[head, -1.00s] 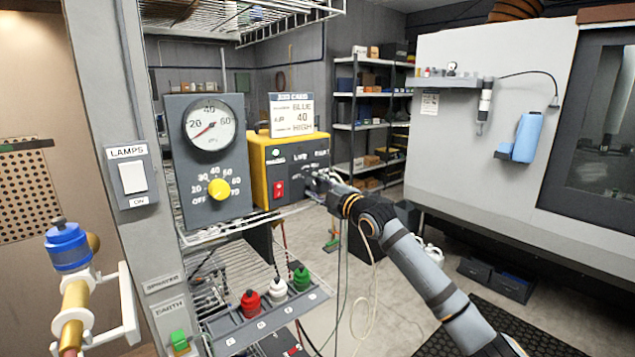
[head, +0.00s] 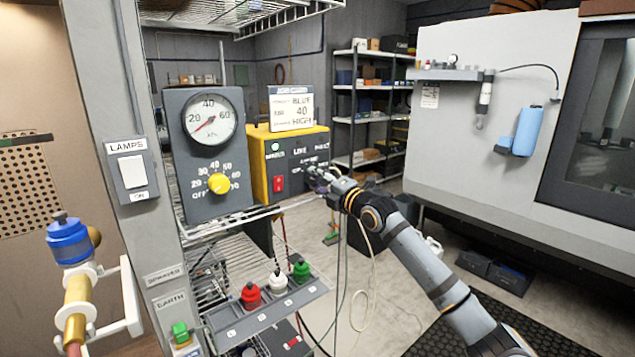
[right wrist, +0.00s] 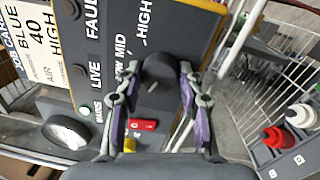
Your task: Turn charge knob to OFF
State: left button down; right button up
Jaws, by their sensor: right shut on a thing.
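The charge knob (right wrist: 160,72) is dark and round, on the grey face of the yellow powder unit (head: 257,165). The labels MID and HIGH show beside it in the right wrist view; no OFF label can be read there. A short pale mark shows on the knob, but its setting is unclear. My right gripper (right wrist: 160,82) has its two fingers on either side of the knob and is shut on it. In the head view the right gripper (head: 316,178) covers the knob. My left gripper is not in view.
A red switch (head: 278,184) and a green lamp sit on the unit's face. A job card (head: 291,108) stands on top. A grey gauge panel with a yellow knob (head: 219,184) stands to the left. Red, white and green bottles sit below in a rack (head: 265,318).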

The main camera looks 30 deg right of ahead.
jog(key=shift+f, duration=0.1)
dwell(0.3)
jog(key=o, duration=1.2)
jog(key=shift+c, duration=0.2)
jog(key=shift+r, duration=0.2)
